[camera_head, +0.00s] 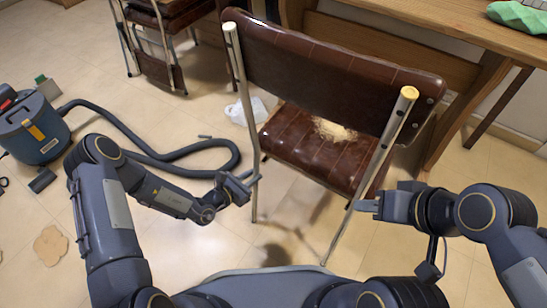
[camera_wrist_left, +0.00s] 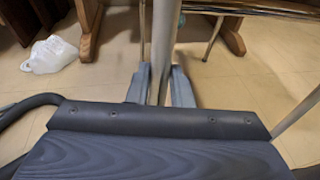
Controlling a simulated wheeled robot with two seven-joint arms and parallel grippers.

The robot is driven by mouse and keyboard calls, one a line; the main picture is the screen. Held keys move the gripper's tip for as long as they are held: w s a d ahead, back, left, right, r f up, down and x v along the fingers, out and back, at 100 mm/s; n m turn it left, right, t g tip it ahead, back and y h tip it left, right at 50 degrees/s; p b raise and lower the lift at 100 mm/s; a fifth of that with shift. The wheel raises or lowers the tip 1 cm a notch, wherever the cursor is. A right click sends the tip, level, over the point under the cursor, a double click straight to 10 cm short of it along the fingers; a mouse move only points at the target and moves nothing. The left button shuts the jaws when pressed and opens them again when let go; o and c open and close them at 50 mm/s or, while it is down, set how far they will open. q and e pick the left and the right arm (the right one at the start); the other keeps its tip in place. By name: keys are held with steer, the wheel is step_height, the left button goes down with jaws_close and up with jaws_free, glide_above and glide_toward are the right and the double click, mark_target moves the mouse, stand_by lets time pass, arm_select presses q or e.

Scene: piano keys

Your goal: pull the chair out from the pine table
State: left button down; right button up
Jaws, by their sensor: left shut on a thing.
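The chair (camera_head: 333,75) has a brown padded back and seat on a pale metal frame, and its back faces me. Its seat reaches toward the pine table (camera_head: 430,18) at the upper right. My left gripper (camera_head: 250,181) is shut on the chair's left rear leg; the left wrist view shows this leg (camera_wrist_left: 163,45) between the two fingers (camera_wrist_left: 160,85). My right gripper (camera_head: 362,206) is at the right rear leg (camera_head: 345,222), its fingertips at or very near it. I cannot tell whether its fingers are closed there.
A pale crumbly patch (camera_head: 334,131) lies on the seat. A white plastic bag (camera_head: 246,110) is on the floor beyond the chair's left side. A vacuum cleaner (camera_head: 32,130) and its hose (camera_head: 165,158) lie at left. Another chair (camera_head: 165,45) stands behind. Green cloth (camera_head: 520,16) is on the table.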

arm_select(q)
steer(key=f+p+v, duration=0.2)
steer(key=v, duration=0.7)
steer(key=shift+s+a, duration=0.25)
steer(key=shift+a, duration=0.25)
stand_by(0.4)
steer(key=c, duration=1)
jaws_free()
steer(key=f+v, duration=0.2)
steer(key=v, duration=0.7)
steer(key=shift+s+a+p, duration=0.3)
steer(key=shift+s+a, duration=0.15)
steer(key=shift+f, duration=0.1)
